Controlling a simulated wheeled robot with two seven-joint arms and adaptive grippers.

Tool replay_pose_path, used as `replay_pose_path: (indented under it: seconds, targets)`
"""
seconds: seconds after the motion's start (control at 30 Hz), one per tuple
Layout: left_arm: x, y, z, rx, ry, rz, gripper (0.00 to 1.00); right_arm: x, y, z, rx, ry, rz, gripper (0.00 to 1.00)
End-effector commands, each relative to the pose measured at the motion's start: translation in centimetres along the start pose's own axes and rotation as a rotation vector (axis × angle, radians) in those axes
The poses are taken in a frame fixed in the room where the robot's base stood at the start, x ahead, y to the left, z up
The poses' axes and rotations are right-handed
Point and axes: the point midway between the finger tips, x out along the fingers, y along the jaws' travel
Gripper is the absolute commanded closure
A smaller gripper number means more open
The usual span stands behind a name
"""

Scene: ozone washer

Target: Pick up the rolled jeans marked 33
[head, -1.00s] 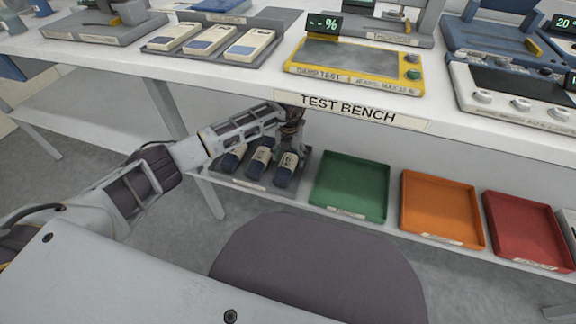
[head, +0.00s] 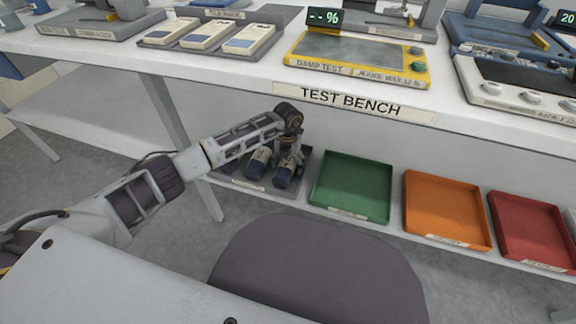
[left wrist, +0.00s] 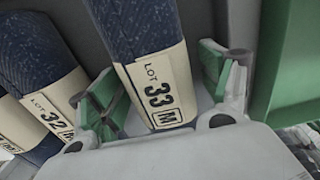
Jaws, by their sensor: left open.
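The rolled jeans marked 33 (left wrist: 152,85), dark blue with a cream "LOT 33 M" band, fill the middle of the left wrist view. In the head view this appears to be the rightmost roll (head: 284,175) in the grey tray (head: 250,187) on the lower shelf. My left gripper (left wrist: 158,80) is open, with one green-padded finger on each side of the roll's banded end. Whether the pads touch it is unclear. In the head view my left gripper (head: 291,152) is over that roll and partly hides it. My right gripper is not in view.
The roll marked 32 (left wrist: 45,110) lies close on the left, with another beyond it. A green tray (head: 352,187) stands right beside the grey tray, then orange (head: 445,210) and red (head: 533,232) trays. The test bench top (head: 230,72) overhangs the shelf.

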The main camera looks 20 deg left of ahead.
Motion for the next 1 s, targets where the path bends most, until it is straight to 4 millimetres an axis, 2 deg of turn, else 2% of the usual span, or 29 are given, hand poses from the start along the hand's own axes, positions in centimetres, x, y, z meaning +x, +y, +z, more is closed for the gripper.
replay_pose_path:
  seconds: [0.23,0.7,1.0]
  targets:
    - [-0.01,-0.02,-0.01,0.0,0.0,0.0,0.23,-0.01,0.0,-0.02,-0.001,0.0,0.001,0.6]
    - [-0.01,-0.01,-0.01,0.0,0.0,0.0,0.83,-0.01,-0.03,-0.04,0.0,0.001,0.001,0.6]
    - [-0.2,-0.02,0.05,0.0,-0.001,0.0,0.83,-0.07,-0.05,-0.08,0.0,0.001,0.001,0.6]
